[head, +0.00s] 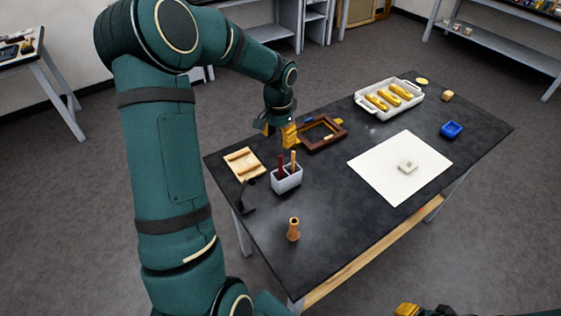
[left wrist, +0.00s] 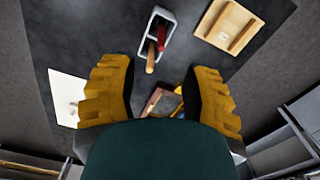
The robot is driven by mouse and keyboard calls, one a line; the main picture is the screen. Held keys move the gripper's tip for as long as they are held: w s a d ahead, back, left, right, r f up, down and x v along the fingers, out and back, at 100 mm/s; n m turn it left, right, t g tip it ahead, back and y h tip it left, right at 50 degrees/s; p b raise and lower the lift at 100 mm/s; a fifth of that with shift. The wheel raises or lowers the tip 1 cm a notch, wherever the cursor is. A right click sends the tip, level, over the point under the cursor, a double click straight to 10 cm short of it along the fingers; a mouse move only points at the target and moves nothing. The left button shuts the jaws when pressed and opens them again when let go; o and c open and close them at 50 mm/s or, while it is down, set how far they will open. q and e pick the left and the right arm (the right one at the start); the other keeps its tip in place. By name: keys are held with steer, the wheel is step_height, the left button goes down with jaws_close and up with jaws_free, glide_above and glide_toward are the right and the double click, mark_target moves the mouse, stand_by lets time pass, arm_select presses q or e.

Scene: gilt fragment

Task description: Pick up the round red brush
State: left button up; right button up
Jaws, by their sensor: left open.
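The red brush (head: 281,167) stands in a grey holder (head: 288,184) near the table's left side; only its upper part shows. A wooden-handled tool (head: 293,160) stands beside it. In the left wrist view the red brush (left wrist: 162,38) and the holder (left wrist: 146,42) lie beyond the fingers. My left gripper (head: 284,131) is above the table, behind the holder and apart from it. Its yellow fingers are spread, with nothing held between them in the left wrist view (left wrist: 160,82). A yellow part of my right gripper (head: 408,310) shows at the bottom edge, mostly cut off.
A wooden rack (head: 237,157) lies left of the holder. A brown frame (head: 340,133) lies right of my left gripper. A black object (head: 247,203) and a wooden piece (head: 293,229) are nearer.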

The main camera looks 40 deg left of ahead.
mark_target(281, 166)
arm_select(q)
steer(key=shift+w+a+f, duration=0.1)
steer(key=shift+w+a, duration=0.15)
steer(key=shift+w, duration=0.05)
steer(key=shift+w+f, duration=0.1)
steer(key=shift+f, duration=0.1)
step_height(281, 166, down, 8)
steer(key=shift+d+r, duration=0.1)
steer(key=shift+w+f, duration=0.15)
steer(key=shift+f, duration=2.55)
steer(key=shift+c, duration=0.4)
jaws_close()
